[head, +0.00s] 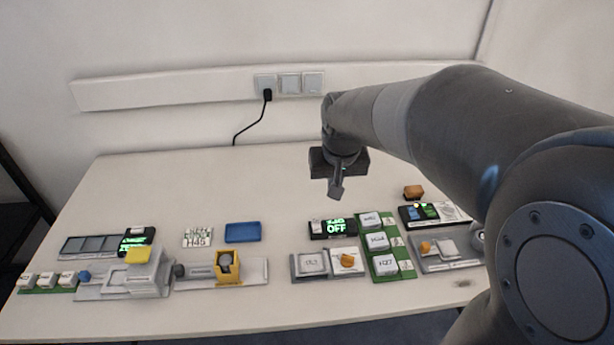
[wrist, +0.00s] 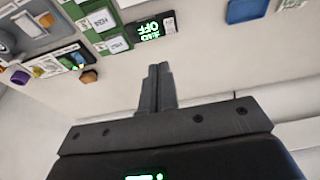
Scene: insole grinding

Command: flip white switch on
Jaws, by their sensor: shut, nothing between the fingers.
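A white plate with squares labelled in small text (head: 312,262) lies on the table beside an orange knob (head: 347,260). A black display (head: 317,228) behind it reads OFF in green; it also shows, upside down, in the wrist view (wrist: 170,22). White wall plates (head: 313,82) sit on the rail at the back; I cannot tell which white part is the switch. My gripper (head: 336,193) is above the table behind the display, pointing down, touching nothing. Its fingers (wrist: 157,70) are together and empty in the wrist view.
A green board with white blocks (head: 390,247) stands right of the display. An orange-brown block (head: 413,191) lies behind the right-hand devices. A blue tray (head: 242,232) and a yellow holder (head: 227,267) are to the left. The table's back half is mostly clear.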

